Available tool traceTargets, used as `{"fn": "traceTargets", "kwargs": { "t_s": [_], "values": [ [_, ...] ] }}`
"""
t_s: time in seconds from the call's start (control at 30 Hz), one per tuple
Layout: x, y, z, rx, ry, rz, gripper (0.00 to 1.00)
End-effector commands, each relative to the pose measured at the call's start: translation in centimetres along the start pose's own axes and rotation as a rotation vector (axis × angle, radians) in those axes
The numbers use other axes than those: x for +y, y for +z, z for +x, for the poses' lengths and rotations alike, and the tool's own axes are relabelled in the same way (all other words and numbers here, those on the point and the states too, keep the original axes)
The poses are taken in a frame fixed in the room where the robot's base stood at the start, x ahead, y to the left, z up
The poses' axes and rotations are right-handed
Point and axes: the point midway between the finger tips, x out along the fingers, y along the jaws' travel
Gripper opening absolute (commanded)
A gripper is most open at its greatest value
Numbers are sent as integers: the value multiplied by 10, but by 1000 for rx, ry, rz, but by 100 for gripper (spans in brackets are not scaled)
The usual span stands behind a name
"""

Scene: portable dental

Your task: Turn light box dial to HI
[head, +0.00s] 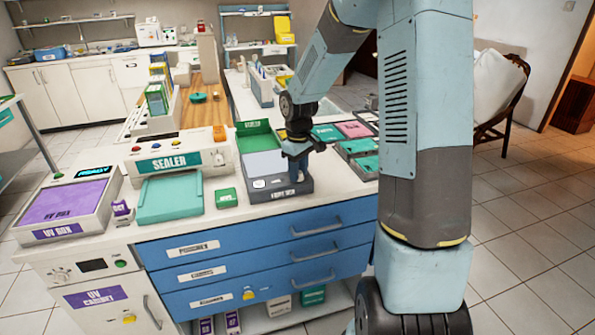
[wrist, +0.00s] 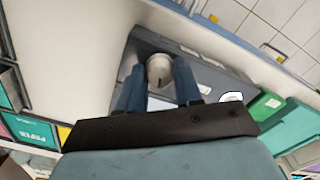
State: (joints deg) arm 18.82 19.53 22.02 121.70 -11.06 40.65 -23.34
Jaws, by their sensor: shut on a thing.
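The light box (head: 295,189) is a dark grey box with a pale top panel, near the front edge of the counter in the head view. Its grey body also shows in the wrist view (wrist: 210,75). The dial (wrist: 159,69) is a round, pale knob with a dark mark, seen in the wrist view. My gripper (wrist: 159,82) has one blue finger on each side of the dial and is shut on it. In the head view my gripper (head: 297,167) points down at the box's right end and hides the dial. I cannot read any dial setting.
A green tray (head: 254,131) stands behind the light box. Several teal and pink trays (head: 353,130) lie close on the right. A small green box (head: 226,198), a teal tray (head: 170,199) and the sealer (head: 177,162) stand to the left. Blue drawers (head: 256,262) are below.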

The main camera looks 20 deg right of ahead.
Motion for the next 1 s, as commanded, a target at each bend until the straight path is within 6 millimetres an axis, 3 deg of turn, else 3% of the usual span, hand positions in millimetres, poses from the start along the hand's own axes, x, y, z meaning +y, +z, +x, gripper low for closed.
{"fn": "traceTargets", "kwargs": {
  "t_s": [0.6,1.0],
  "values": [
    [0,0,0,1,1,565,4],
    [0,0,0,1,1,805,4]
  ]
}}
